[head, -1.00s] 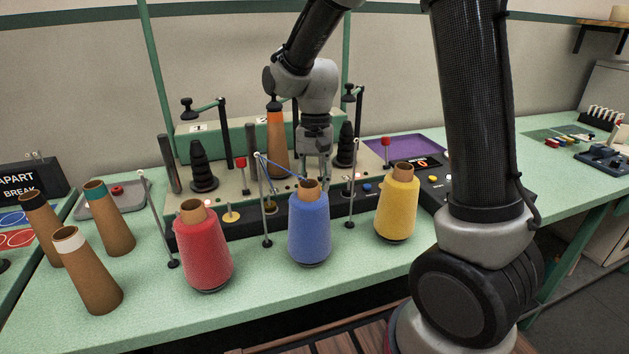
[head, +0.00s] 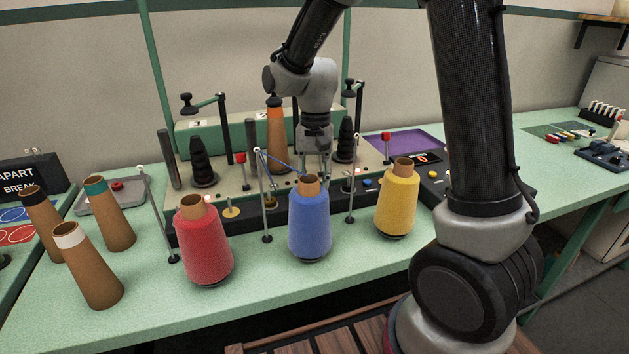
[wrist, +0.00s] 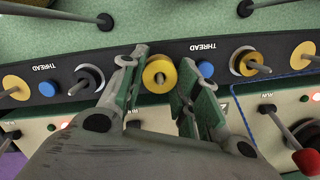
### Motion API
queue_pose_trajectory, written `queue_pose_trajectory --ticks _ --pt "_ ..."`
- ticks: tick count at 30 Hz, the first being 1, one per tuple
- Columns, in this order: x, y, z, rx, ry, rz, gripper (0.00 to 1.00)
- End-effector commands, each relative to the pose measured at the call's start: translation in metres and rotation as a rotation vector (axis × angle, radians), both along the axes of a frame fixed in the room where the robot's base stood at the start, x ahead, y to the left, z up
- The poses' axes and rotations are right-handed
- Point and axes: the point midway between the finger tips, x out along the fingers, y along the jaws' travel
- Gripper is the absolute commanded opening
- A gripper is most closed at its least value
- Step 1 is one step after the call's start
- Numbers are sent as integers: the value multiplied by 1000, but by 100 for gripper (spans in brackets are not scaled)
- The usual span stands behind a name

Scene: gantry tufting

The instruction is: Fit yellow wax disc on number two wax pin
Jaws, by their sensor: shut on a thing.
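My gripper (wrist: 160,82) points down at the dark front strip of the machine, with its two fingers on either side of a yellow wax disc (wrist: 160,74). It is shut on that disc, whose central hole shows from above. I cannot tell whether a pin stands inside the hole or how high the disc sits. In the head view my gripper (head: 316,168) is behind the blue yarn cone (head: 309,226), and the held disc is hidden. A part-hidden "2" label shows beside the right finger in the wrist view. Other yellow discs lie at the left (wrist: 15,88) and right (wrist: 303,56).
Red (head: 206,245) and yellow (head: 397,205) yarn cones stand at the front with thin thread-guide posts. An orange cone (head: 275,140) and black stacked spindles (head: 203,165) stand behind. Blue buttons (wrist: 205,69) flank the gripper. A red-knobbed lever (wrist: 306,161) is close by.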

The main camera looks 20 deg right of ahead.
Motion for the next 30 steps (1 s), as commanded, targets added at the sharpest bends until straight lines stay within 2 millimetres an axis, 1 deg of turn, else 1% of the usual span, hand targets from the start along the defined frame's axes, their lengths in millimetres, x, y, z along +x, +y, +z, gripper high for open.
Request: queue_pose_trajectory --ticks 15,24,25,27,28,29,30 --pt "0 0 -8 0 1 0 20" --pt "0 0 -8 0 0 0 20" --pt "0 0 -8 0 0 0 36" --pt "0 0 -8 0 0 0 48" --pt "0 0 -8 0 0 0 54" --pt "0 0 -8 0 0 0 57" --pt "0 0 -8 0 0 0 57"
